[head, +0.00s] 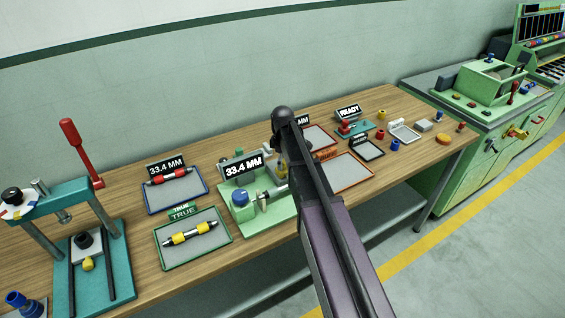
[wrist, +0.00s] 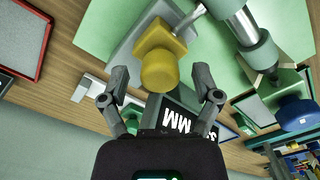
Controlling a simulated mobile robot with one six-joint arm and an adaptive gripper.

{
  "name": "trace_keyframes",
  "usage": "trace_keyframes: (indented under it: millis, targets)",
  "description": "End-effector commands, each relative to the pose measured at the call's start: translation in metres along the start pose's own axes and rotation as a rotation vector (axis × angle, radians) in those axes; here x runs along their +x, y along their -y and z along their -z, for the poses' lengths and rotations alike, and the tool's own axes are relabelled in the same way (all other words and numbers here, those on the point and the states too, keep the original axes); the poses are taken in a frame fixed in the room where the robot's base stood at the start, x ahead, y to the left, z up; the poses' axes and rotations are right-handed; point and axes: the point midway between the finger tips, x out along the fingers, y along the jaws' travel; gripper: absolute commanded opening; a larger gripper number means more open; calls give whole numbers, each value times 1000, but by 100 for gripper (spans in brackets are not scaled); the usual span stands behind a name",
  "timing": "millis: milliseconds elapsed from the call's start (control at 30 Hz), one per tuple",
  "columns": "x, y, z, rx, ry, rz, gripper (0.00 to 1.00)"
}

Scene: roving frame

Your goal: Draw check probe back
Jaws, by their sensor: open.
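My gripper (wrist: 162,88) is open and empty in the wrist view. Its two fingertips stand to either side of the near end of a yellow knob (wrist: 160,70); I cannot tell whether they touch it. The knob sits on a grey block on a pale green gauge fixture (wrist: 112,38), and a metal rod runs off beside it. This knob may be the check probe's handle. In the head view the fixture (head: 272,212) carries a blue knob (head: 240,198) and a display (head: 243,166) reading 33.4 MM. My arm hides part of the fixture and my gripper there.
A blue-edged tray (head: 158,204) holds a red part, and a green-edged tray (head: 176,257) marked TRUE holds a yellow part. A teal press (head: 98,285) stands at left. Red-edged trays (head: 346,182) and small parts lie right of my arm on the wooden bench (head: 400,105).

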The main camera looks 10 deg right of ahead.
Motion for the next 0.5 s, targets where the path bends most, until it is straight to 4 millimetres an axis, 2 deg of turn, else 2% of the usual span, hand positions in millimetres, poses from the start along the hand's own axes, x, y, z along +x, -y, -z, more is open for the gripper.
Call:
trace_keyframes:
  millis: [133,167,400,433,500]
  targets:
    - [0,0,0,0,0,0,81]
    - [0,0,0,0,0,0,78]
    - [0,0,0,0,0,0,7]
    - [0,0,0,0,0,0,0]
    - [0,0,0,0,0,0,0]
